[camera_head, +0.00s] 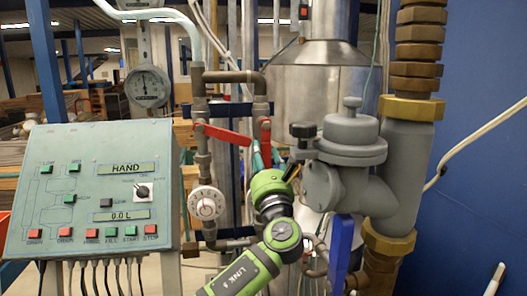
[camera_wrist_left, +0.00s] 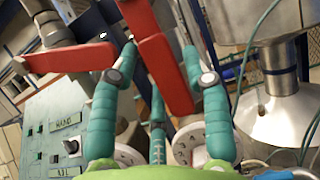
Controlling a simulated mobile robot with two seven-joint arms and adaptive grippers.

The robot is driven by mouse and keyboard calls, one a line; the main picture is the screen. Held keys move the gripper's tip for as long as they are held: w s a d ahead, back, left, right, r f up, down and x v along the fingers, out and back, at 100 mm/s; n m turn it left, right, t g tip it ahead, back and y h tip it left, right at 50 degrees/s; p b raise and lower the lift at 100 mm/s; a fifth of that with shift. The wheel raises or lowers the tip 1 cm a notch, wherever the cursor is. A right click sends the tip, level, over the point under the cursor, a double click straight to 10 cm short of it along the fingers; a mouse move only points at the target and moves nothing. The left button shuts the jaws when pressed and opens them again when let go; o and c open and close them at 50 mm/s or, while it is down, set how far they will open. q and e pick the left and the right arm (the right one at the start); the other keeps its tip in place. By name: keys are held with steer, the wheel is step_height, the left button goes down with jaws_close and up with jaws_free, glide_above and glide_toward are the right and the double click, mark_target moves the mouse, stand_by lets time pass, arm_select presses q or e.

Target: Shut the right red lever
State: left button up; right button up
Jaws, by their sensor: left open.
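Two red levers are on the pipework right of the control panel. The left red lever (camera_head: 225,133) lies nearly across, sloping slightly down to the right; it also shows in the left wrist view (camera_wrist_left: 68,58). The right red lever (camera_head: 265,138) looks upright and narrow in the head view, partly hidden by my gripper. In the left wrist view, the right lever (camera_wrist_left: 165,75) runs between my teal fingers. My left gripper (camera_head: 268,155) is open, with a finger on each side of this lever and visible gaps. Whether a finger touches it is unclear. My right gripper is not in view.
The control panel (camera_head: 95,165) stands left, below a round gauge (camera_head: 148,86). A white dial (camera_head: 206,203) sits below the levers. A grey valve body (camera_head: 350,140) and a blue handle (camera_head: 341,250) are close right of my arm. A steel tank (camera_head: 318,90) stands behind.

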arm_select(q)
steer(key=shift+w, duration=0.15)
jaws_close()
steer(key=n+b, duration=0.1)
steer(key=b, duration=0.1)
steer(key=d+n+y+b, duration=0.1)
steer(key=shift+w+d+f+n+y+b, duration=0.1)
steer(key=shift+d+f+n+y+b, duration=0.05)
steer(key=shift+n+y+b, duration=0.2)
steer(key=shift+d+n+b, duration=0.2)
steer(key=shift+n+b, duration=0.2)
steer(key=shift+n, duration=0.05)
steer(key=shift+d+r+n+g+y, duration=0.1)
steer(key=shift+r+n+g+y, duration=0.2)
steer(key=shift+n+y, duration=0.1)
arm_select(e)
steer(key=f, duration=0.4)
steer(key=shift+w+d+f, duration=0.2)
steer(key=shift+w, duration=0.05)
